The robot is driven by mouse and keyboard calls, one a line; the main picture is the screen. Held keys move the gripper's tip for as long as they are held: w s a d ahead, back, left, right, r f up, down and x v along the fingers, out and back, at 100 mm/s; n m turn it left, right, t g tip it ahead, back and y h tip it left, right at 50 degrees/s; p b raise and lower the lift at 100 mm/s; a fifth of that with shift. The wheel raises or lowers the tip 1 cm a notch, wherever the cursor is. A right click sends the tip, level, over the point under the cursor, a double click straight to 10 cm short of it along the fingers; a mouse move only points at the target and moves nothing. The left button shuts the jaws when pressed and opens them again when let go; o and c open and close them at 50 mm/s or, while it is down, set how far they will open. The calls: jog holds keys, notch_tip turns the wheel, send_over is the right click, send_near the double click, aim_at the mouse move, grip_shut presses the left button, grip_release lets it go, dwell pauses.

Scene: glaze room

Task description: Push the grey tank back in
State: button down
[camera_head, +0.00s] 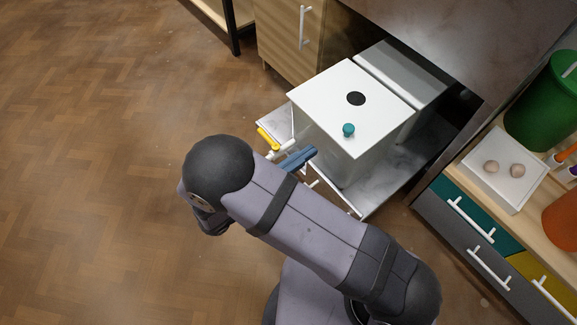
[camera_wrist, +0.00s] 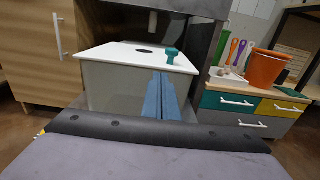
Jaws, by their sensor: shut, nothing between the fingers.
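The grey tank (camera_head: 372,166) is a box with a flat white lid, a round black opening and a teal knob (camera_head: 348,130). It stands on a pale marbled pull-out board (camera_head: 405,165), out in front of the dark-topped counter. The tank also shows in the wrist view (camera_wrist: 125,88), its pale grey front facing me. My gripper (camera_head: 312,152) has blue fingers, shut and empty, close to the tank's near side. In the wrist view the fingers (camera_wrist: 161,92) overlap the tank's front towards its right. I cannot tell whether they touch it.
A second pale box (camera_head: 402,72) sits behind the tank, partly under the counter (camera_head: 470,35). A wooden cabinet (camera_head: 285,40) stands left of the bay. A drawer unit (camera_head: 480,235) with a white tray (camera_head: 505,175) stands right. A small yellow piece (camera_head: 267,138) is near my gripper. Floor at left is clear.

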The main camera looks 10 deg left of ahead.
aim_at(400, 89)
jog(key=shift+b+x, duration=0.65)
jog(key=shift+x, duration=1.8)
jog(key=shift+w+d+r+p, duration=0.1)
jog(key=shift+w+d+p, duration=0.2)
jog(key=shift+w+d, duration=0.15)
jog(key=p+x, duration=0.3)
jog(key=x, duration=2.6)
jog(key=shift+f, duration=0.3)
jog(key=shift+w+d+r, duration=0.15)
jog(key=shift+w+d, duration=0.05)
jog(key=shift+r, duration=0.1)
